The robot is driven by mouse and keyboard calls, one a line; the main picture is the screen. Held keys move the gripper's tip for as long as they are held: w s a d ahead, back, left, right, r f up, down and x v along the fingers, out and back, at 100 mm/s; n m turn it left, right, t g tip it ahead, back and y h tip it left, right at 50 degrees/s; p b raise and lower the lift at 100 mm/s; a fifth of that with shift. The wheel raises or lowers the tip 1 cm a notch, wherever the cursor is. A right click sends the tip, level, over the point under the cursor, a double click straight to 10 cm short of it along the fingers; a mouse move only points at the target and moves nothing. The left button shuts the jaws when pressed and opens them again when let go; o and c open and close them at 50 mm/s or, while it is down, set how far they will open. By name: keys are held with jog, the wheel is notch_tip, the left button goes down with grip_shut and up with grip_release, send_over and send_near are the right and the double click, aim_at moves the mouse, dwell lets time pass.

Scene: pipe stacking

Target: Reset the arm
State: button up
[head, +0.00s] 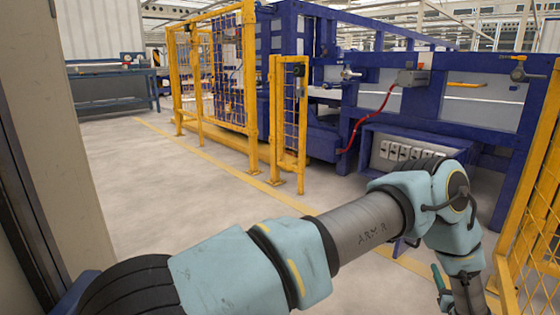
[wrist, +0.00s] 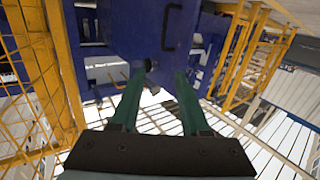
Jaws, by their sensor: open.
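My gripper shows in the wrist view with two green fingers (wrist: 157,88) spread apart and nothing between them. Beyond the fingers is a blue machine panel (wrist: 150,35) with a dark handle. In the head view my arm reaches from the lower left to the right and bends down at the elbow. Only part of my gripper (head: 444,285) shows there, low at the right edge region, and its fingertips are not clear. No pipe is visible in either view.
A blue machine frame (head: 450,75) with a red hose (head: 372,122) stands ahead. Yellow mesh fencing (head: 290,115) stands at the middle, and another yellow fence (head: 535,225) is close to my arm at the right. A workbench (head: 112,88) is far left. Open concrete floor (head: 165,190) lies left.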

jog(key=w+a+r+m+g+h+p, duration=0.1)
jog(key=w+a+r+g, duration=0.25)
jog(key=w+r, duration=0.4)
jog(key=w+a+r+g+p, duration=0.2)
jog(key=w+a+r, duration=0.35)
jog(key=w, duration=0.25)
jog(key=w+a+r+g+p, duration=0.15)
jog(key=a+r, duration=0.35)
jog(key=a, duration=0.5)
jog(key=s+a+r+g+y+p, duration=0.1)
jog(key=s+a+r, duration=0.1)
jog(key=a, duration=0.5)
jog(key=s+a+r+n+g+y, duration=0.1)
jog(key=s+a+g+y, duration=0.1)
jog(key=a, duration=0.5)
jog(key=s+a+r+g+y+p, duration=0.1)
jog(key=s+a+r, duration=0.15)
jog(key=a, duration=0.55)
jog(key=s+a+r+n+g+y+p, duration=0.2)
jog(key=s+a+r+g, duration=0.2)
jog(key=s+a, duration=0.9)
notch_tip(320, 180, up, 36)
jog(key=p, duration=3.6)
jog(key=shift+r+p, duration=0.25)
jog(key=shift+p, duration=0.1)
